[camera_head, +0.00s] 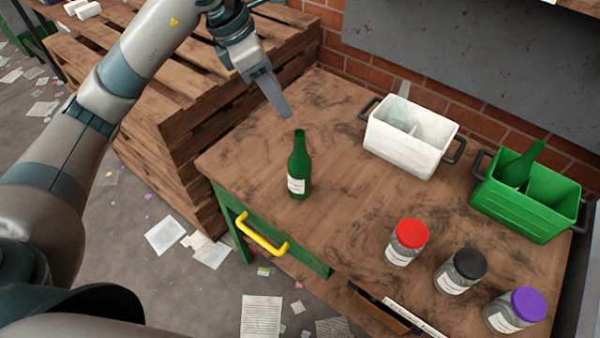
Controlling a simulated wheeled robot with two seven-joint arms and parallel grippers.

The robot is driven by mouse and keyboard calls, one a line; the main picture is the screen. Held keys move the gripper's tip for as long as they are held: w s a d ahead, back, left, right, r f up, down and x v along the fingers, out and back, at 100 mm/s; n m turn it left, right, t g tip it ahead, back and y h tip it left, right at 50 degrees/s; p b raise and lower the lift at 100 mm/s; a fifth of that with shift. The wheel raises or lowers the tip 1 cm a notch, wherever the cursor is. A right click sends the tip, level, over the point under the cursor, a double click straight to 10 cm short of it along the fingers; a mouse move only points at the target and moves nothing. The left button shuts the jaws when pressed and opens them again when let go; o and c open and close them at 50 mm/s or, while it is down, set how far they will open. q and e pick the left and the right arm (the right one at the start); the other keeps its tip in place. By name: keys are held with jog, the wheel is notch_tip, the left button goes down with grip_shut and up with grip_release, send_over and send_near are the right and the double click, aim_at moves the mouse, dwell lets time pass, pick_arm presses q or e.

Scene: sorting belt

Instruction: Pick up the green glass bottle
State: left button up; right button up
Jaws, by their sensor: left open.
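A green glass bottle (299,167) with a white label stands upright on the wooden table (345,205), near its left end. My left gripper (280,104) is above and slightly left of the bottle's neck in the picture, apart from it. It is seen nearly edge-on, with its fingers pointing down, open and with nothing visible between them. Another green bottle (522,166) leans inside the green crate (528,205) at the right. My right gripper is not in view.
A white divided bin (408,145) holding a clear item stands at the back. Jars with red (411,233), black (470,262) and purple (528,303) lids stand front right. Wooden pallets (190,110) adjoin the table's left side. A yellow handle (262,236) marks the front drawer.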

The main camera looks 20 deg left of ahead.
aim_at(300, 131)
pick_arm(q)
jog(key=p+x, duration=0.4)
jog(key=x, duration=0.7)
jog(key=shift+s, duration=0.15)
jog(key=shift+d+f, duration=0.1)
jog(key=shift+f, duration=0.35)
jog(key=shift+d+f+p, duration=0.2)
jog(key=shift+f+p, duration=0.5)
jog(key=shift+p, duration=0.2)
jog(key=f+p, duration=0.1)
jog(key=f, duration=0.1)
jog(key=shift+d+f+p, duration=0.35)
jog(key=shift+d, duration=0.05)
jog(key=shift+w+d+f, duration=0.1)
jog(key=shift+w+f, duration=0.2)
jog(key=shift+f, duration=0.2)
grip_shut()
